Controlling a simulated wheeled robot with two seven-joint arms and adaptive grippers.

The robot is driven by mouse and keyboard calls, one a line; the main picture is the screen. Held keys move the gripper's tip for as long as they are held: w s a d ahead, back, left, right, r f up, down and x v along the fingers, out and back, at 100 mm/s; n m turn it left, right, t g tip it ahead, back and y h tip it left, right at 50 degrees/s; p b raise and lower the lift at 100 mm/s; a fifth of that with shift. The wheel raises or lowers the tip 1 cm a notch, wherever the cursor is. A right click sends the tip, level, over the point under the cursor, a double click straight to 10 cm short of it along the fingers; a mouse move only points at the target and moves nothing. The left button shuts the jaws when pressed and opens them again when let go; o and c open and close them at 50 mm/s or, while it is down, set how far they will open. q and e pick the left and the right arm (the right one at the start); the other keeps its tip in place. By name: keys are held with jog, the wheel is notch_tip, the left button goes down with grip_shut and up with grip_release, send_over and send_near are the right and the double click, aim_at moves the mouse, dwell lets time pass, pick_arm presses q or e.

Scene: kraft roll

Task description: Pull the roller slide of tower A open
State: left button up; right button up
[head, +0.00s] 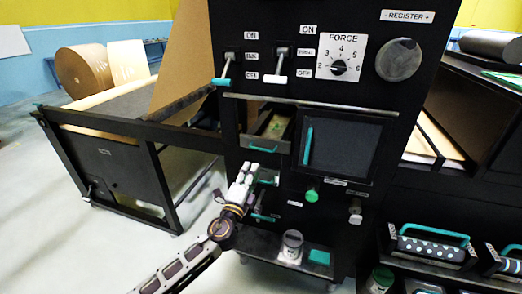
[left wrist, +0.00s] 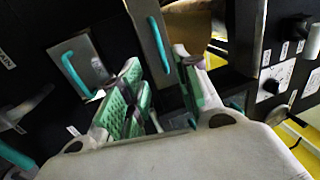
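Tower A's black front (head: 235,130) fills the middle of the head view. A slot in it shows a slide-like tray (head: 272,127) with a teal handle (head: 263,149) at its front edge. I cannot tell for sure that this is the roller slide. My left gripper (head: 250,170) is just below that handle, beside a lower teal handle (head: 268,181). In the left wrist view its green-padded fingers (left wrist: 160,75) are apart, with a teal handle (left wrist: 158,45) showing between and beyond the tips. Contact is not visible. My right gripper is out of view.
A dark window door (head: 345,148) with a teal handle is right of the slot. Switches (head: 225,68), a force dial (head: 339,67) and a register knob (head: 398,60) sit above. Below are a green knob (head: 312,195) and a low shelf (head: 262,248). Open floor lies left.

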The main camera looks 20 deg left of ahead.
aim_at(261, 149)
pick_arm(q)
jog(key=w, duration=0.4)
jog(key=w+r+p, duration=0.1)
jog(key=w, duration=0.3)
jog(key=w+r, duration=0.1)
jog(key=w, duration=0.3)
jog(key=shift+d+r, duration=0.25)
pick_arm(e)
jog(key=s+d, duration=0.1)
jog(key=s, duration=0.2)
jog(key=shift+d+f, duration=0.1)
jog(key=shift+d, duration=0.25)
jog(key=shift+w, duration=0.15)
pick_arm(q)
grip_shut()
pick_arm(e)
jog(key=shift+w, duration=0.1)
